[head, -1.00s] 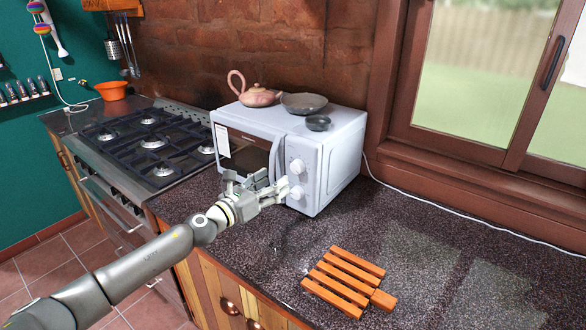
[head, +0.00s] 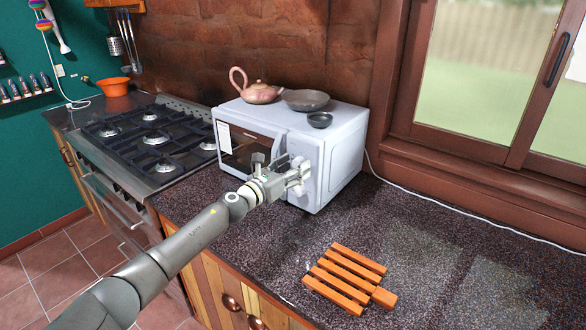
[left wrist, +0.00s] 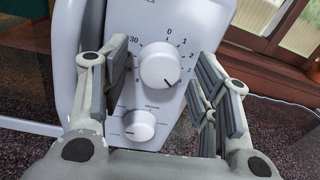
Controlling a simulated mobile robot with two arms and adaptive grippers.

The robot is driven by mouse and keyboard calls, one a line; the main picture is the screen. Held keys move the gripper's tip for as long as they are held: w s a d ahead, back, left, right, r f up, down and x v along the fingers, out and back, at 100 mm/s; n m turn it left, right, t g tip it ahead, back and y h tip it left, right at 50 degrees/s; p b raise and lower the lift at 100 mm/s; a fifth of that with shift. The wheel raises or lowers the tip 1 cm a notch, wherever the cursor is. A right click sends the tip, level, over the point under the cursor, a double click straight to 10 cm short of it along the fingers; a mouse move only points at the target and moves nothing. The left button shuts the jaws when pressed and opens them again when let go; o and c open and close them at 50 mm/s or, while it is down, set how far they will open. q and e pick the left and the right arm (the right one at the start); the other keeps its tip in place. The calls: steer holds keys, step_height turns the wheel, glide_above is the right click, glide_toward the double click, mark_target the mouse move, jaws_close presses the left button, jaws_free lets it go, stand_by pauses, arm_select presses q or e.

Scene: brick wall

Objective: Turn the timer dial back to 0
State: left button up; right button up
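The timer dial (left wrist: 160,65) is the larger, upper white round knob on the microwave's front panel. Its dark mark points to the lower right, past the 3, while the 0 is printed above the knob. My left gripper (head: 292,174) is in front of the panel and largely hides the knobs in the head view. In the left wrist view its fingers (left wrist: 161,58) are open, one on each side of the dial with gaps visible. A smaller knob (left wrist: 138,125) is below the dial. My right gripper is not in view.
The white microwave (head: 345,155) stands on the dark speckled counter (head: 420,225), with a teapot (head: 258,92), a grey bowl (head: 305,99) and a small dark bowl (head: 319,120) on top. A wooden slatted trivet (head: 348,279) lies to the front right. A gas stove (head: 155,140) is at left.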

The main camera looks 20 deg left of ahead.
arm_select(q)
steer(key=c, duration=0.9)
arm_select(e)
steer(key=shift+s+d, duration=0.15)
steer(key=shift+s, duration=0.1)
arm_select(q)
steer(key=shift+d+f+n+t+y+p, duration=0.2)
steer(key=shift+n+p, duration=1.4)
steer(key=shift+n, duration=5.65)
steer(key=shift+a+r+n+t+y+p, duration=0.15)
steer(key=shift+n+y+p, duration=0.9)
steer(key=shift+n, duration=6.2)
arm_select(e)
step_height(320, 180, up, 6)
steer(key=p, duration=0.1)
arm_select(q)
steer(key=shift+f+h, duration=0.1)
steer(key=shift+h, duration=0.45)
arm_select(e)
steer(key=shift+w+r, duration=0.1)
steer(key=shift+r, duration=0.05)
